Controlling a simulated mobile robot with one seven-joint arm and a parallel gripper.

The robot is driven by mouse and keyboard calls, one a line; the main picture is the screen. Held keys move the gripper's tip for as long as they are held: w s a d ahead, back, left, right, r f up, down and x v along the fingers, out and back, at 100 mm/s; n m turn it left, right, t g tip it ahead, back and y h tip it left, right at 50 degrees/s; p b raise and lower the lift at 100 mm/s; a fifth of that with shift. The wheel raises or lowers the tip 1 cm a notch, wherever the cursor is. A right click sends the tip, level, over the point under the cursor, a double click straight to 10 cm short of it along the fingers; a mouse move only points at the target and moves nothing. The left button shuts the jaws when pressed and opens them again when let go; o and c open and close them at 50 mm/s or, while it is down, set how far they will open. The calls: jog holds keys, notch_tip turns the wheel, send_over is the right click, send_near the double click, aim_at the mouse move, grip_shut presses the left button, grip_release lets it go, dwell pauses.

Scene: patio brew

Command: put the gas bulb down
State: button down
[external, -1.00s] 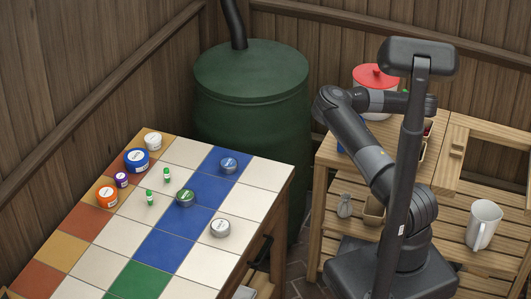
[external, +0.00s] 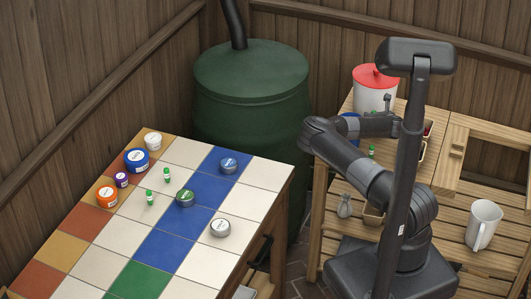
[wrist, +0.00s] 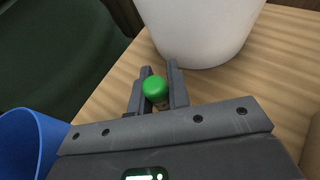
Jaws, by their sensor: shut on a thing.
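The gas bulb, seen by its round green cap (wrist: 155,88), sits between the two fingers of my gripper (wrist: 160,90) in the wrist view. The gripper is shut on it. The bulb's lower part is mostly hidden by the fingers. Its cap is in front of the white pot's base, over the light wooden bench top (wrist: 105,90). In the external view my arm reaches over the bench, and its gripper and the held bulb are hard to make out.
The white pot (external: 374,98) with a red lid (external: 376,76) stands behind my gripper. A blue cup (wrist: 25,145) is to the left. A small green-capped item (external: 371,152) shows below my forearm. A white mug (external: 483,225) stands on the lower slats.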

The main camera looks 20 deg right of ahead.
jog(key=shift+w+a+f, duration=0.15)
jog(key=shift+w+f, duration=0.1)
jog(key=shift+f, duration=1.9)
jog(key=shift+f, duration=0.1)
jog(key=c, duration=1.4)
grip_release()
jog(key=shift+o, duration=0.2)
